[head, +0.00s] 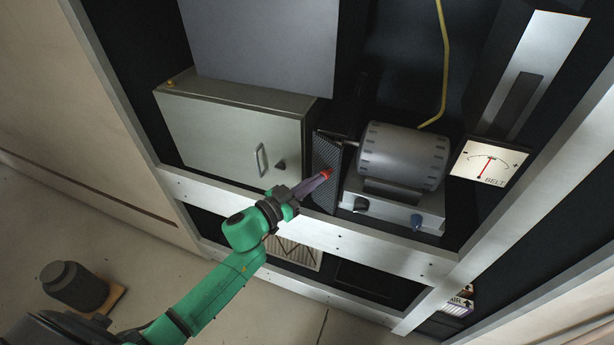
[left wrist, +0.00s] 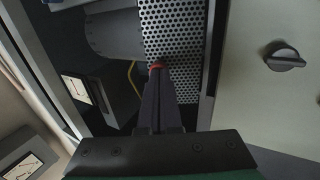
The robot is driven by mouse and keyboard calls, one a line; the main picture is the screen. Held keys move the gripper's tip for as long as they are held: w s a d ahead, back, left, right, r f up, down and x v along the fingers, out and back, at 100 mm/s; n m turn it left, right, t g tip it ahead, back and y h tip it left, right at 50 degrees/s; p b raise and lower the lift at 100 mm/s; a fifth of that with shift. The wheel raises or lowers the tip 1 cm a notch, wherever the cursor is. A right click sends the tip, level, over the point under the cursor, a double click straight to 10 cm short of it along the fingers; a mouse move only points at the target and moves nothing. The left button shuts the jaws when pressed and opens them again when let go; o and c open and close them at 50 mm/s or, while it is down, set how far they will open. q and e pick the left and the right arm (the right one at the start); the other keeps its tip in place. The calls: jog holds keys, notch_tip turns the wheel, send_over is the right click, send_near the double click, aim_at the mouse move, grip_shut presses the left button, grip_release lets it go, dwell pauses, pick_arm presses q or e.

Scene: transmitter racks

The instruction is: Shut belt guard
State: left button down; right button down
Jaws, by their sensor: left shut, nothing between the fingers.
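The belt guard (head: 325,160) is a dark perforated panel between the grey cabinet and the motor in the head view. In the left wrist view the belt guard (left wrist: 180,40) shows as a light perforated sheet in front of the fingers. My left gripper (head: 327,173) is shut and empty, its red fingertips at the guard's edge on the motor side. In the left wrist view the gripper tips (left wrist: 156,66) overlap the perforated sheet; I cannot tell whether they touch it. The motor (head: 403,155) is a grey ribbed cylinder right of the guard. My right gripper is not in view.
A grey cabinet (head: 220,125) with a handle and a dark knob stands left of the guard. A BELT gauge (head: 488,163) is at the right. A pale frame rail (head: 370,245) crosses below the motor. A yellow cable (head: 444,70) hangs behind the motor.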

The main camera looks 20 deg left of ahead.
aim_at(337, 173)
pick_arm(q)
jog(key=d, duration=0.1)
jog(key=w+d+p, duration=0.1)
jog(key=shift+w+d, duration=0.1)
jog(key=shift+d, duration=0.2)
jog(key=shift+w+d, duration=0.25)
jog(key=shift+d, duration=0.2)
jog(key=shift+r, duration=0.1)
